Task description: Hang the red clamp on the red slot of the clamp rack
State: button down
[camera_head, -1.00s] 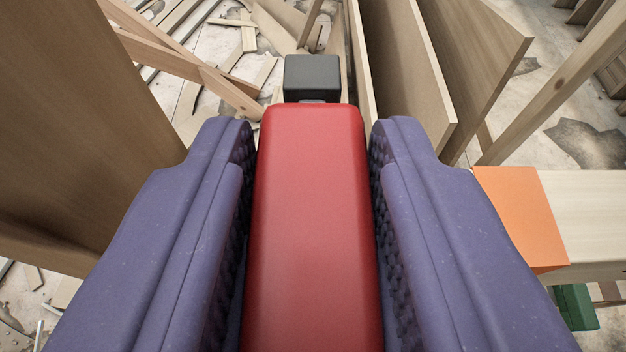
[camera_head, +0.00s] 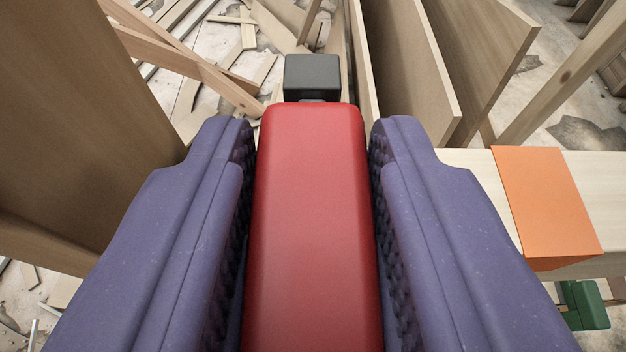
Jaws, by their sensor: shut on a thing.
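The red clamp (camera_head: 312,220) lies between the two purple fingers of my gripper (camera_head: 312,150), which is shut on it. Its red body runs from the bottom edge up the middle of the view, with a black end piece (camera_head: 312,76) at the far end. The rest of the clamp is hidden below. A pale wooden beam (camera_head: 480,162) with an orange patch (camera_head: 545,205) is at the right, beside my right finger; it appears to be part of the clamp rack. No red slot shows in this view.
A green clamp (camera_head: 583,303) shows under the orange patch. A large brown wooden panel (camera_head: 80,120) stands close on the left. Upright boards (camera_head: 410,70) stand ahead to the right, and loose wood strips lie on the floor.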

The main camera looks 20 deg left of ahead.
jog(key=shift+f, duration=0.25)
jog(key=c, duration=0.7)
grip_release()
jog(key=shift+s, duration=0.1)
jog(key=p+v, duration=0.1)
jog(key=v, duration=0.6)
jog(key=shift+s+d+r, duration=0.15)
jog(key=shift+s, duration=0.15)
jog(key=shift+w, duration=0.1)
